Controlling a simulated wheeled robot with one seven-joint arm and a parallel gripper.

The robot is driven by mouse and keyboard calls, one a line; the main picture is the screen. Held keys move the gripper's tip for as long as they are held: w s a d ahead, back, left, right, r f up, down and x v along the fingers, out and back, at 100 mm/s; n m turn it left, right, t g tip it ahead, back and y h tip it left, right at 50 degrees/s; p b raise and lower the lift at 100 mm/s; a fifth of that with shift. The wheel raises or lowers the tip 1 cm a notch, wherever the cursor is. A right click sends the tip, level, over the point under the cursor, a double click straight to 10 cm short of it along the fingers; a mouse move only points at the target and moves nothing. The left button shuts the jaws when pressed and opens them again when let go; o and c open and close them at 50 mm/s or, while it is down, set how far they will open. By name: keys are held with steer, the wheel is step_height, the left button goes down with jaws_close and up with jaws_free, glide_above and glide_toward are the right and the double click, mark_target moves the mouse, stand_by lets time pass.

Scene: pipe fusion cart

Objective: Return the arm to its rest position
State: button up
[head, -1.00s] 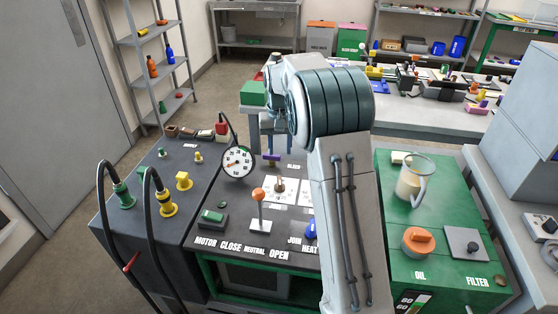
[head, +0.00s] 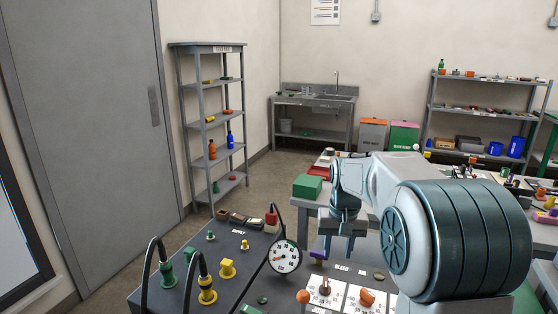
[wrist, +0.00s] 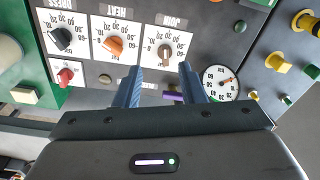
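My gripper (head: 338,256) hangs fingers-down above the back part of the dark cart panel in the head view, at the end of my large teal and white arm. In the wrist view my gripper (wrist: 160,72) shows two blue fingers spread apart with nothing between them. The panel and its dials lie beyond the fingertips. A purple part (wrist: 172,97) shows behind the fingers, and it is also in the head view (head: 318,254), beside the left finger. The fingers look clear of the panel.
A green box (head: 308,187) stands behind the gripper. Shelves (head: 208,120) and a sink bench (head: 315,110) stand farther back, with open floor before them.

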steer(key=s+f+n+t, duration=0.1)
steer(key=s+t, duration=0.1)
steer(key=s, duration=2.3)
steer(key=shift+s+a+f, duration=0.2)
steer(key=shift+s+f, duration=0.05)
steer(key=shift+s, duration=0.1)
steer(key=shift+a, duration=0.1)
steer(key=shift+d, duration=0.3)
steer(key=shift+s, duration=0.1)
